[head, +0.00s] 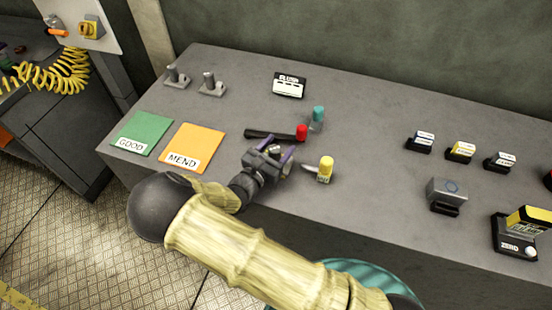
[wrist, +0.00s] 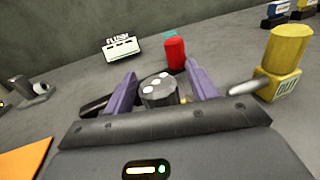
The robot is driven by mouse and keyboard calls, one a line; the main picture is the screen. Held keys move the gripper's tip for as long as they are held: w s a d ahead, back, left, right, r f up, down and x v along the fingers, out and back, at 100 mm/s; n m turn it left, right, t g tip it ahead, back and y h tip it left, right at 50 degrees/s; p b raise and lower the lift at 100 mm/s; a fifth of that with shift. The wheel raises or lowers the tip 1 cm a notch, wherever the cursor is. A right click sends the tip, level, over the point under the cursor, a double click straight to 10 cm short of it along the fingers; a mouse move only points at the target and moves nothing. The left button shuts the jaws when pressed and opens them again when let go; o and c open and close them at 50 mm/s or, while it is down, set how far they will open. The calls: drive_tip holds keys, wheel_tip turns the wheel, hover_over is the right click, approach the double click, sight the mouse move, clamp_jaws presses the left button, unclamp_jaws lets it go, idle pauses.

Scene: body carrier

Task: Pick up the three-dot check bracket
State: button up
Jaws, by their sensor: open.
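In the wrist view, a dark grey cylinder with white dots on its top (wrist: 158,92), apparently three, stands between my fingers. This looks like the three-dot check bracket; its lower part is hidden behind my gripper's body. My gripper (wrist: 160,72) is open, with one purple finger on each side of the cylinder. I cannot tell whether either finger touches it. In the head view, my gripper (head: 273,157) is low over the front middle of the bench and hides the bracket.
A red-ended black bar (head: 302,132) and a teal cylinder (head: 318,113) are just beyond my gripper. A yellow piece (head: 326,166) stands close on its right. Green GOOD (head: 143,130) and orange MEND (head: 205,138) mats lie left. Two grey posted brackets (head: 209,84) stand at the back left.

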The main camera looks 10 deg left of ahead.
drive_tip(key=c, duration=1.2)
drive_tip(key=shift+c, duration=0.2)
drive_tip(key=shift+r, duration=0.15)
wheel_tip(320, 180, up, 10)
